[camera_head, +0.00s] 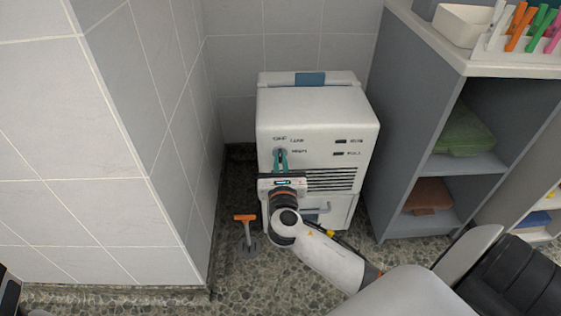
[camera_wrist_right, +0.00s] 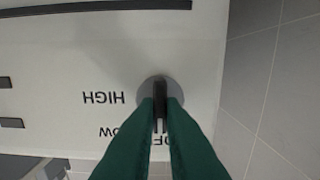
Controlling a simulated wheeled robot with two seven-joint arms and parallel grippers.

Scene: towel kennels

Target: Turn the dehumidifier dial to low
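The white dehumidifier (camera_head: 310,105) stands on the floor against the tiled wall. Its dial (camera_head: 280,153) is at the upper left of the front, beside small printed labels. In the right wrist view the dial is a grey disc with a dark raised bar (camera_wrist_right: 160,92). The bar stands upright in the picture, in line with the label partly hidden between the fingers. HIGH (camera_wrist_right: 103,98) and LOW (camera_wrist_right: 122,131) are printed to its left. My right gripper (camera_head: 281,163) has its green fingers closed on both sides of the bar.
A grey shelf unit (camera_head: 415,110) with folded towels stands close on the right. A tiled wall corner (camera_head: 150,150) stands on the left. An orange-handled tool (camera_head: 246,219) stands on the floor left of my right arm. A white tray (camera_head: 462,27) sits on the shelf top.

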